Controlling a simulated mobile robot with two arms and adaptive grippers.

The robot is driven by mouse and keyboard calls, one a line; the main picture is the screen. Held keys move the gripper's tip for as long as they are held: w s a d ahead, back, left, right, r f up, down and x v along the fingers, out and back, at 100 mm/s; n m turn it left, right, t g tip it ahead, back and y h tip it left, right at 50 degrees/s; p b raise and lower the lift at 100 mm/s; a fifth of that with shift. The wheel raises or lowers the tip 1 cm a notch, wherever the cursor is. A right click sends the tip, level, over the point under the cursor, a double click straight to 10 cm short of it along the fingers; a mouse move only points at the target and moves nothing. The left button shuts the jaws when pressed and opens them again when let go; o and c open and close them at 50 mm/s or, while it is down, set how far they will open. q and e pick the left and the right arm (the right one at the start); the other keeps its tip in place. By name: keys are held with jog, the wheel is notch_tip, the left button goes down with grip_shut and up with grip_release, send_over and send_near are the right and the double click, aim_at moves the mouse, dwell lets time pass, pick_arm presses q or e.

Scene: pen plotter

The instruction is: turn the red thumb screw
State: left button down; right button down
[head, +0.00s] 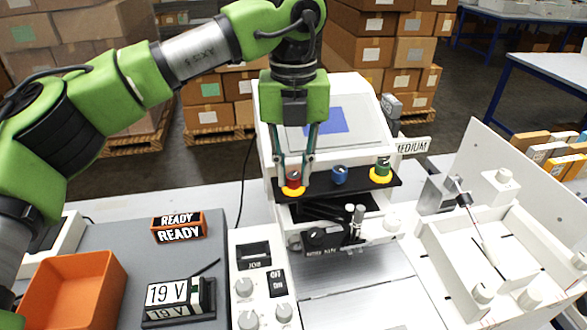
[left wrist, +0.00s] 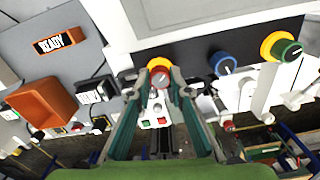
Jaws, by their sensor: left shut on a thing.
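The red thumb screw (head: 292,178) stands at the left end of the black bar (head: 336,185) on the white plotter, with a yellow ring around its base. In the left wrist view the red screw (left wrist: 160,78) sits between the fingertips, with part of the yellow ring showing behind it. My left gripper (head: 293,168) reaches down from above and is shut on the red screw, one finger on each side. A blue screw (head: 339,174) and a green screw (head: 382,167) with a yellow ring stand to the right on the same bar. My right gripper is not in view.
A sign reading MEDIUM (head: 413,146) stands right of the bar. A knob panel (head: 262,285) lies in front left. An orange bin (head: 75,288), a READY sign (head: 178,228) and a 19 V display (head: 172,295) are farther left. A white tray (head: 500,255) is at right.

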pick_arm(q)
jog(key=m, duration=1.2)
jog(key=shift+r+m+p, duration=0.1)
jog(key=shift+m+p, duration=0.2)
jog(key=shift+p, duration=0.05)
jog(key=m, duration=0.4)
jog(key=shift+m, duration=0.3)
jog(key=shift+m+p, duration=0.45)
jog(key=shift+m, duration=1.55)
jog(key=c, duration=1.8)
grip_release()
jog(key=shift+c, duration=0.2)
